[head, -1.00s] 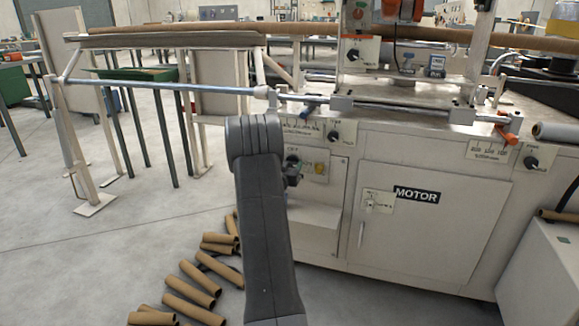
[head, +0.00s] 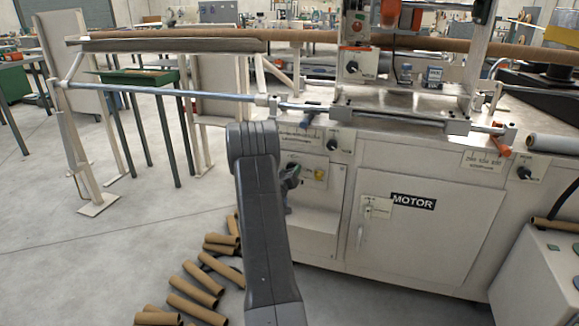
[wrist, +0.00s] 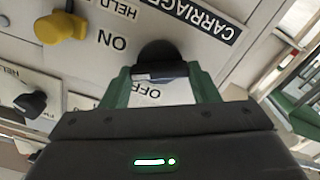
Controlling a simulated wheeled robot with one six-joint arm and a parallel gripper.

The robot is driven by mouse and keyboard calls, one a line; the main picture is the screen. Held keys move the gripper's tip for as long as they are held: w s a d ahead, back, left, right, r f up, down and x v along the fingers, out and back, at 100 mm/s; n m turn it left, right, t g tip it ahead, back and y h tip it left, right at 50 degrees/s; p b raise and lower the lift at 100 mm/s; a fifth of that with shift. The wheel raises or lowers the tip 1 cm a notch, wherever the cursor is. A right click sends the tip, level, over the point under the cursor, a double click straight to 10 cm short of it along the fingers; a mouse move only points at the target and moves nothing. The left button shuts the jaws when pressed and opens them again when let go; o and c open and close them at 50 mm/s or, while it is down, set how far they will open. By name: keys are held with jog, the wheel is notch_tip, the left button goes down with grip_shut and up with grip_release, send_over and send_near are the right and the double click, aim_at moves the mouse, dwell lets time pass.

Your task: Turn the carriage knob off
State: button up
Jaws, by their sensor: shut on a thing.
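The carriage knob (wrist: 158,52) is black and sits on a white plate with CARRIAGE, HELD, ON and OFF lettering in the wrist view. My gripper (wrist: 160,72) has its green fingers on either side of the knob and is shut on it. OFF shows just below the knob, partly covered by the gripper; ON lies to its upper left. The knob's pointing direction is not clear. In the head view my gripper (head: 290,178) is at the panel left of the MOTOR door, and it hides the knob.
A yellow knob (wrist: 62,27) and another black knob (wrist: 30,103) sit near it in the wrist view. The MOTOR door (head: 420,235) is right of my arm. Cardboard tubes (head: 197,285) lie on the floor at lower left. A long rod (head: 165,92) runs across at left.

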jog(key=n+p, duration=0.4)
jog(key=n, duration=0.2)
jog(key=shift+a, duration=0.1)
jog(key=n+p, duration=0.2)
jog(key=n, duration=0.4)
jog(key=shift+f, duration=0.2)
dwell(0.4)
jog(key=o, duration=1)
jog(key=p+v, duration=0.1)
jog(key=v, duration=1.2)
jog(key=shift+s+a+p, duration=0.15)
jog(key=shift+s+p, duration=0.2)
jog(key=shift+w, duration=0.1)
